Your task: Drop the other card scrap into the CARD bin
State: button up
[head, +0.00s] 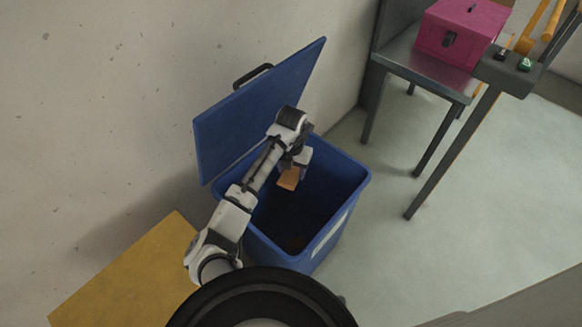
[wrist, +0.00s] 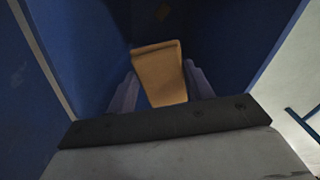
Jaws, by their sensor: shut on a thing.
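The card scrap (wrist: 162,72) is a tan piece held between the two fingers of my gripper (wrist: 158,88), shut on it, in the wrist view. In the head view the scrap (head: 289,179) shows below my gripper (head: 298,160), over the opening of the blue bin (head: 361,184). The bin stands with its lid (head: 262,100) raised and tilted back towards the wall. A pale label is on the bin's front side, but its words are too small to read. A brownish thing (head: 295,243) lies at the bottom of the bin.
A yellow-brown surface (head: 130,275) lies at the lower left. A grey metal table (head: 425,73) with a pink box (head: 462,35) stands at the upper right, beside a frame with green and black buttons. The floor right of the bin is clear.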

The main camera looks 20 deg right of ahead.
aim_at(291, 172)
jog(key=shift+f+b, duration=1.05)
jog(key=shift+f, duration=0.85)
jog(key=o, duration=1)
jog(key=shift+o, duration=0.2)
jog(key=shift+r, duration=0.1)
notch_tip(291, 172, up, 14)
